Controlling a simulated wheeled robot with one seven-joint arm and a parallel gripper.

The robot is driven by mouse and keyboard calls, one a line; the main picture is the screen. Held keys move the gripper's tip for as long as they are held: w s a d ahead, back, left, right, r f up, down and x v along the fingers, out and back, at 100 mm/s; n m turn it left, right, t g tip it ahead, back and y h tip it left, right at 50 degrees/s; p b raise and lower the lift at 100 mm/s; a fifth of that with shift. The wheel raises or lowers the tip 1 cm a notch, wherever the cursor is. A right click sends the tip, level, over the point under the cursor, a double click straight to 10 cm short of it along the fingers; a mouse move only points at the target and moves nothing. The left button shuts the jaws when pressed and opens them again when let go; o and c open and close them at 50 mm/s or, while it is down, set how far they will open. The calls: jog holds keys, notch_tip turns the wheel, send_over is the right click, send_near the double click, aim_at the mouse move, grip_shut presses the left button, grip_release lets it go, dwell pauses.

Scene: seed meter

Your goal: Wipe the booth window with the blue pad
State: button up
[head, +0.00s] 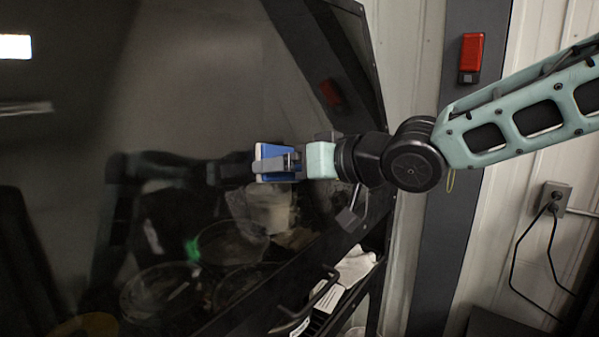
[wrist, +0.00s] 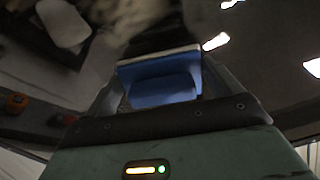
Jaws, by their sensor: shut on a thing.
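The blue pad (head: 270,158) is a small blue block with a pale face, held by my gripper (head: 278,163), which is shut on it. The pad also shows in the wrist view (wrist: 160,85) between the fingers, its pale edge facing away from the gripper. The booth window (head: 190,90) is a large dark glass pane filling the left of the head view, with reflections across it. The pad is at or close to the pane; I cannot tell whether it touches.
A dark handle (head: 305,305) sticks out below the window. A red lamp (head: 471,55) sits on the dark post (head: 440,240) to the right. An outlet with black cords (head: 553,198) is on the pale wall. Buckets and a white container show in the glass.

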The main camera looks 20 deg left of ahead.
jog(key=shift+s+a+b, duration=0.5)
jog(key=shift+s+b, duration=0.2)
jog(key=shift+s, duration=0.6)
jog(key=shift+s+a+b, duration=0.55)
jog(key=shift+s+b, duration=0.1)
jog(key=shift+s, duration=0.6)
jog(key=shift+s+a+b, duration=0.5)
jog(key=shift+s+b, duration=0.2)
jog(key=shift+s, duration=0.6)
jog(key=shift+d+r, duration=0.1)
jog(key=shift+s+d+r+p, duration=0.15)
jog(key=shift+d+r+p, duration=0.35)
jog(key=shift+p, duration=0.5)
jog(key=p, duration=0.4)
send_near(242, 182)
jog(key=shift+a+f, duration=0.1)
jog(key=shift+a, duration=0.15)
jog(key=shift+p, duration=0.3)
